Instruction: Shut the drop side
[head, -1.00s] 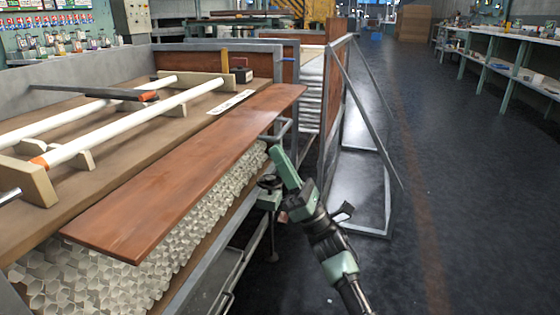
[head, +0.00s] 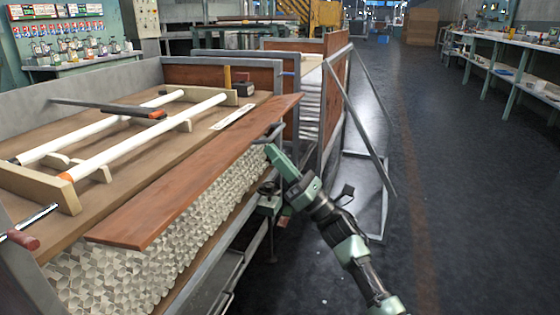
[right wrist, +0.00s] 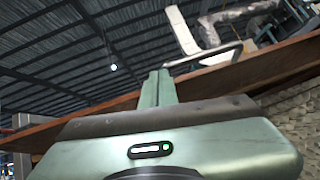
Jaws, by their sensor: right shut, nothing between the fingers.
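The drop side is a long reddish-brown board (head: 200,180) along the near right side of the bin, with its broad face tilted upward. It is seen above packed glass tubing (head: 150,245). A bent metal handle is on the board, clearer in the right wrist view (right wrist: 207,62). My right gripper (head: 269,150) is shut and empty, at the outer side of the board near its far end. In the right wrist view the shut fingers (right wrist: 158,78) point up beside the handle, close to the board's edge; whether they touch is unclear. My left gripper is not seen.
White tubes (head: 150,137) in wooden cradles lie on the bin's brown top. A red grip (head: 22,240) with a metal rod is at the left edge. A second bin with a metal frame (head: 372,150) stands beyond. The dark floor (head: 480,220) to the right is clear.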

